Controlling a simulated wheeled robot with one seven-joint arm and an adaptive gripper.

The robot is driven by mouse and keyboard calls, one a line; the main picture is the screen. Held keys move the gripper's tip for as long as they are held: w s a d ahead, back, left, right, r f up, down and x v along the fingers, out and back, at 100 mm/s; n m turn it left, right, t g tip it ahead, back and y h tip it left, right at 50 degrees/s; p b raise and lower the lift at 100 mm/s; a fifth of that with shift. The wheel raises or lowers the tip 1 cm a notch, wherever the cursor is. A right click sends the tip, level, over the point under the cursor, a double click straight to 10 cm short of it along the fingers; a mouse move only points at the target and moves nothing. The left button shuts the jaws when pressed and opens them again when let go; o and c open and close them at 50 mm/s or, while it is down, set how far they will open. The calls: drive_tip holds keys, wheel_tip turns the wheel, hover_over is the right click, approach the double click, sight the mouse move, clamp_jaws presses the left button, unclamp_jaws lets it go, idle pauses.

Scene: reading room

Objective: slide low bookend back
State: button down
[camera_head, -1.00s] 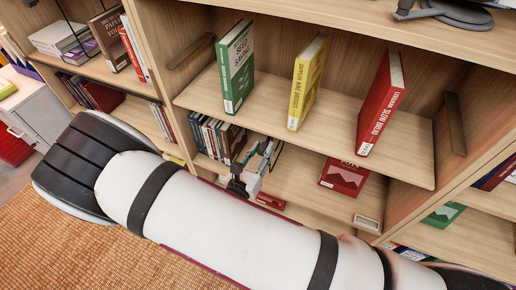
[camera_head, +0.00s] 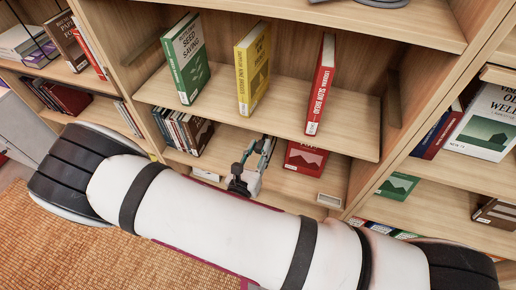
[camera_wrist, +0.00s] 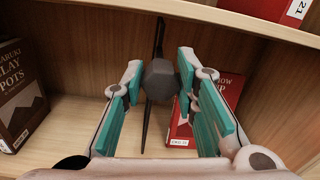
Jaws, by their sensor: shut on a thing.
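The low bookend, a thin dark upright with a dark hexagonal knob (camera_wrist: 161,81), stands between my gripper's fingers in the wrist view. My gripper (camera_wrist: 160,98) is closed on it, with a teal-padded finger on each side. In the head view my gripper (camera_head: 262,153) reaches into the lower shelf (camera_head: 225,160), and most of the bookend is hidden there. A row of books (camera_head: 183,130) stands to its left with a clear gap; its end book, brown, shows in the wrist view (camera_wrist: 18,92). A red book (camera_wrist: 225,95) is close behind the right finger.
The upper shelf board (camera_head: 215,100) hangs just above my gripper, with a green book (camera_head: 186,58), a yellow book (camera_head: 253,72) and a red book (camera_head: 320,85) on it. A divider wall (camera_head: 395,110) stands at right. Shelf floor is bare toward the brown book.

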drive_tip(key=c, duration=1.2)
unclamp_jaws()
drive_tip(key=shift+c, duration=0.2)
drive_tip(key=v, duration=1.2)
